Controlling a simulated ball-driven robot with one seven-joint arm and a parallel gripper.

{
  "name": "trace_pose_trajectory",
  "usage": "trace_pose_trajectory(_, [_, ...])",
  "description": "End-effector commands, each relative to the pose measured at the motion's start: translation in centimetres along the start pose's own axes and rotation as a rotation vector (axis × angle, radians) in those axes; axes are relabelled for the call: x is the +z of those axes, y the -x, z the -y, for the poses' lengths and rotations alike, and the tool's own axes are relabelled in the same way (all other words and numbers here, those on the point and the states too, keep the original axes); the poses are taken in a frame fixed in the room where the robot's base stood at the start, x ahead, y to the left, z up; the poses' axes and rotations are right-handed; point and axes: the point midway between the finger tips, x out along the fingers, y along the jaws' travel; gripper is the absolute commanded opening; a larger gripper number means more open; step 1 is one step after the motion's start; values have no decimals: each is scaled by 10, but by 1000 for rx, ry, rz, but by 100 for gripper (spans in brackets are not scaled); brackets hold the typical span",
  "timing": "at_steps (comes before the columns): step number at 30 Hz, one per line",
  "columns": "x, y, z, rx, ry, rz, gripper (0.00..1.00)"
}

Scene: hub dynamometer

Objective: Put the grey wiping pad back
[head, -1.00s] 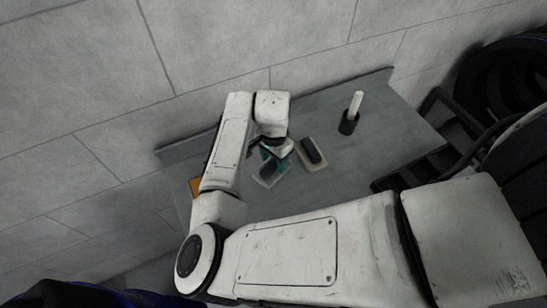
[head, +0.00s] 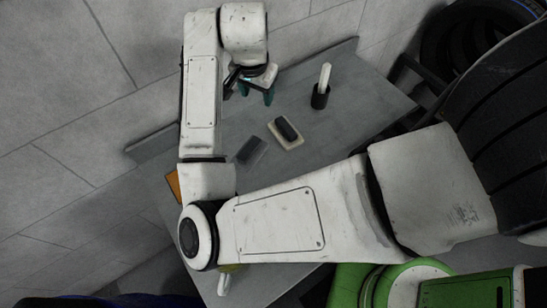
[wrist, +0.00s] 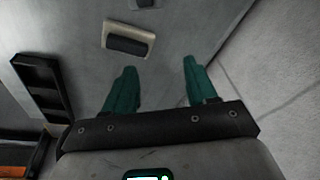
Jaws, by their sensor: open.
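The grey wiping pad (head: 252,151) lies flat on the grey table in the head view. Just right of it is a cream plate (head: 291,142) with a dark oblong block (head: 286,129) on it; the plate also shows in the wrist view (wrist: 110,43). A small pale and grey piece is cut by the top edge of the wrist view, and I cannot tell whether it is the pad. My gripper (head: 250,92) is open and empty, with teal fingers. It is raised above the table, apart from the pad and plate. The fingers also show in the wrist view (wrist: 160,66).
An orange item (head: 173,185) is partly behind my arm at the left. A tiled wall runs behind the table (head: 350,120). Tyres and a dark rack are at the right.

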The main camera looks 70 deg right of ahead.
Motion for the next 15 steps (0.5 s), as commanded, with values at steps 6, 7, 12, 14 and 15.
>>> trace_pose_trajectory(6, [-49, 10, -1, -55, 314, -251, 57])
trace_pose_trajectory(7, [-50, 10, -1, -58, 367, -273, 57])
trace_pose_trajectory(12, [-33, -6, -6, -62, 683, -334, 57])
trace_pose_trajectory(14, [-18, -16, -12, -61, 801, -329, 57])
trace_pose_trajectory(15, [-6, -25, -17, -61, 880, -318, 57])
